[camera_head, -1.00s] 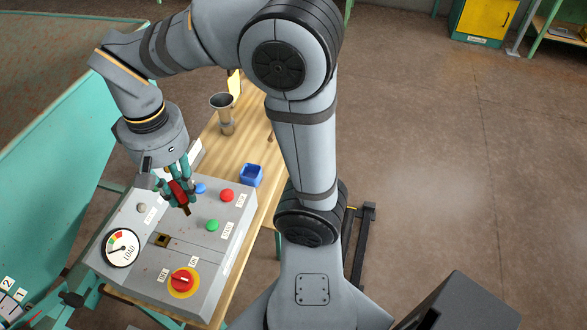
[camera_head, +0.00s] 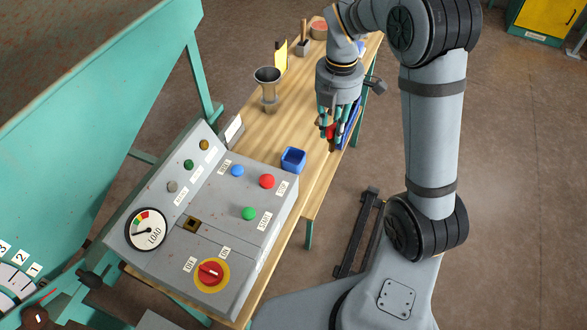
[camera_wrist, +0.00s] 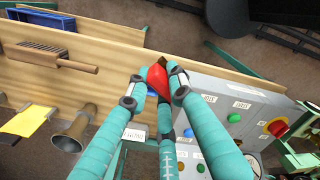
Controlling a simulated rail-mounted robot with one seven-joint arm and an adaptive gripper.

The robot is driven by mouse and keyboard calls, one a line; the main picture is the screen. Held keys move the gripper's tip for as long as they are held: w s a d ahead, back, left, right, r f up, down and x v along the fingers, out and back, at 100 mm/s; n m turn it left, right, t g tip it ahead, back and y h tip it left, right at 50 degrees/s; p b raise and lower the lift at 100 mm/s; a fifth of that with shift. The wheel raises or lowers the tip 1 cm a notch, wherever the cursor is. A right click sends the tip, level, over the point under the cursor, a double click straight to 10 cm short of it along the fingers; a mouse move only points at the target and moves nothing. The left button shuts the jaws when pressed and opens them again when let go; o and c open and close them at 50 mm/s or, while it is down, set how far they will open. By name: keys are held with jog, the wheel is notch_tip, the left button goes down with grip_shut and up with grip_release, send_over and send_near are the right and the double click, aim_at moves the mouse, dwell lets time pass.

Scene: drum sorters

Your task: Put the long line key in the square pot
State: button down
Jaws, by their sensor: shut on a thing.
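My gripper (camera_head: 332,124) is shut on a red-handled key (camera_head: 329,131), held above the right side of the wooden bench. In the wrist view the key (camera_wrist: 157,78) sits between the teal fingers with its darker tip pointing away. The fingers hide part of it, so I cannot tell its full length. The blue square pot (camera_head: 293,160) stands on the bench beside the control panel, to the left of and nearer than my gripper. Its open top faces up. I cannot make out the pot clearly in the wrist view, where the fingers block much of that area.
The grey control panel (camera_head: 226,222) with buttons and a red rotary switch (camera_head: 210,272) fills the bench's near end. A metal funnel-topped cup (camera_head: 268,88) stands further back.

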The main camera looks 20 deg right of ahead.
jog(key=shift+w+d+f+n, duration=0.35)
jog(key=shift+d+f+n, duration=0.1)
jog(key=shift+f+n, duration=0.4)
jog(key=shift+n, duration=0.25)
jog(key=shift+w+a+f+p, duration=0.5)
jog(key=shift+w+a+f, duration=0.6)
jog(key=shift+a+f, duration=0.6)
jog(key=shift+w+a+f+p, duration=0.55)
jog(key=shift+w+a+f, duration=0.75)
jog(key=shift+f, duration=0.65)
jog(key=shift+w+a+f+p, duration=0.5)
jog(key=shift+w+a+f, duration=0.4)
jog(key=shift+a+f, duration=0.85)
jog(key=shift+f, duration=0.2)
jog(key=c, duration=1.6)
grip_release()
jog(key=shift+o, duration=0.3)
jog(key=shift+r, duration=0.1)
notch_tip(320, 180, up, 12)
jog(key=shift+b, duration=0.35)
